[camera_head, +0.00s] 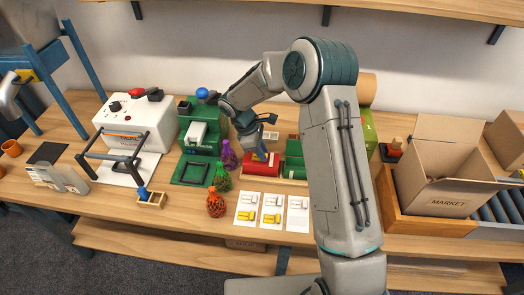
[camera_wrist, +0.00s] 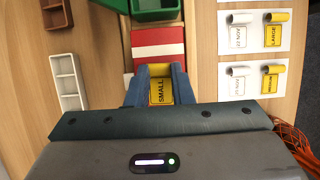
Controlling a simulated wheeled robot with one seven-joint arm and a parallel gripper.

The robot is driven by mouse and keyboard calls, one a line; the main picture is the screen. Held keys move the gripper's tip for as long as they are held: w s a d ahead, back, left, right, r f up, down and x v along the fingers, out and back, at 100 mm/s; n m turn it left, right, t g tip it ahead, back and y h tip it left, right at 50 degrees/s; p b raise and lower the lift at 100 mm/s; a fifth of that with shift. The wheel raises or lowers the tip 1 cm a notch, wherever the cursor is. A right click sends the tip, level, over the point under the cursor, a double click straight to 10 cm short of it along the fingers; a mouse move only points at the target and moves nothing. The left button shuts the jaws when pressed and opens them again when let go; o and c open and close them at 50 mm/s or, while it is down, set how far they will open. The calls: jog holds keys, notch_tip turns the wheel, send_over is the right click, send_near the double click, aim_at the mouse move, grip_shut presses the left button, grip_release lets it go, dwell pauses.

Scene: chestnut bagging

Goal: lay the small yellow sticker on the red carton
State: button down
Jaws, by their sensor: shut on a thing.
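My gripper (camera_wrist: 160,85) has blue fingers and is shut on the small yellow sticker (camera_wrist: 161,91), which reads "SMALL". The red carton (camera_wrist: 158,37), with a white band across it, lies just beyond and partly under the fingers in the wrist view. In the head view the red carton (camera_head: 258,169) lies on the table with my gripper (camera_head: 261,157) right over it. Whether the sticker touches the carton or hangs just above it, I cannot tell. The fingers hide part of the carton.
A green carton (camera_head: 294,160) stands right of the red one. White sheets (camera_head: 247,209) with yellow and white stickers lie in front. Green, purple and orange net bags (camera_head: 216,203) stand to the left. An open cardboard box (camera_head: 440,185) is at the right.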

dwell(0.4)
jog(key=c, duration=1.2)
grip_release()
jog(key=shift+r+p, duration=2.15)
jog(key=shift+r, duration=1.35)
